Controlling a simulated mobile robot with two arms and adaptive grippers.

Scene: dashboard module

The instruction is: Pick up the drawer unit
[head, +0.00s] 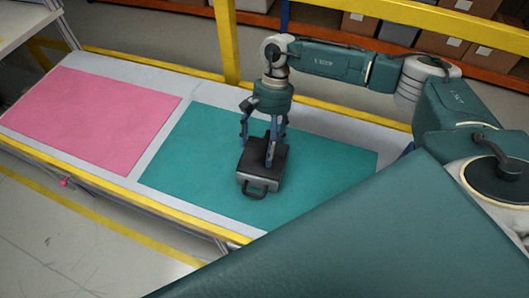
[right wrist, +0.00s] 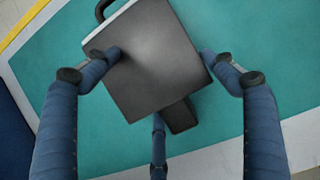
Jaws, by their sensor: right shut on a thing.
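The drawer unit is a small dark grey box (head: 251,174) with a looped black handle on its near side in the head view. It is over the teal mat (head: 205,150); I cannot tell whether it touches the mat. My right gripper (head: 264,150) comes down on it from above, with its blue fingers around it. In the right wrist view the box's flat top (right wrist: 150,70) lies between the fingers, slightly turned. The right gripper (right wrist: 160,57) is shut on it. A dark part sticks out below the box there. My left gripper is out of view.
A pink mat (head: 90,118) lies empty on the left of the same grey bench. A yellow rail (head: 150,62) runs along the bench's back, with a yellow post (head: 228,40) behind my right arm. Shelves with cardboard boxes (head: 450,42) stand beyond. The mat around the drawer unit is clear.

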